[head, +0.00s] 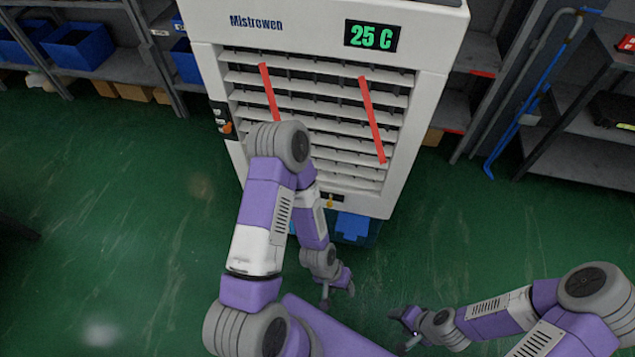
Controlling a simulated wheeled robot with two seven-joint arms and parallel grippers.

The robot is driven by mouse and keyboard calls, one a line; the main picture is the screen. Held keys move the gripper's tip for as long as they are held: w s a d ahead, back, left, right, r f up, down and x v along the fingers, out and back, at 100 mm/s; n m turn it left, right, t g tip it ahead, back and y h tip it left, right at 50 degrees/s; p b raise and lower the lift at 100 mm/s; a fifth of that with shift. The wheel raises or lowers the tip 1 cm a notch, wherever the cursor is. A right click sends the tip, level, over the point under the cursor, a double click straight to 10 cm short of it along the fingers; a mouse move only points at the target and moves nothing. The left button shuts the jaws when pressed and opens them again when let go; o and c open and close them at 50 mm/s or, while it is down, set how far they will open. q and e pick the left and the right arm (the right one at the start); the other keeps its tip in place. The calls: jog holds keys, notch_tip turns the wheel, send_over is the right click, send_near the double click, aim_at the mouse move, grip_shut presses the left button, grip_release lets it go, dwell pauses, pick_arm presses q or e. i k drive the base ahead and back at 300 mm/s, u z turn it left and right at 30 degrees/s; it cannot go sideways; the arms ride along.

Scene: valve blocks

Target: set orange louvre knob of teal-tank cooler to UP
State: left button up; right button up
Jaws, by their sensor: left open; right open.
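The white cooler (429,90) stands upright ahead of me, with slatted louvres and a display reading 25 C. A small orange knob (227,128) is on a dark panel at its left edge. A second small yellow-orange part (330,203) sits on a dark plate below the louvres; I cannot tell which is the louvre knob or how either is set. A blue-teal tank (353,227) shows at the cooler's base, partly hidden by my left arm. My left gripper (338,297) is open, empty, below and in front of the cooler. My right gripper (398,332) is open and empty, further right.
Two red strips (373,120) hang over the louvres. Shelves with blue bins (80,47) stand at the left, and dark shelving (590,125) with a blue pole (520,105) at the right.

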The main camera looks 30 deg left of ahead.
aim_at(226, 129)
jog(key=u, duration=1.8)
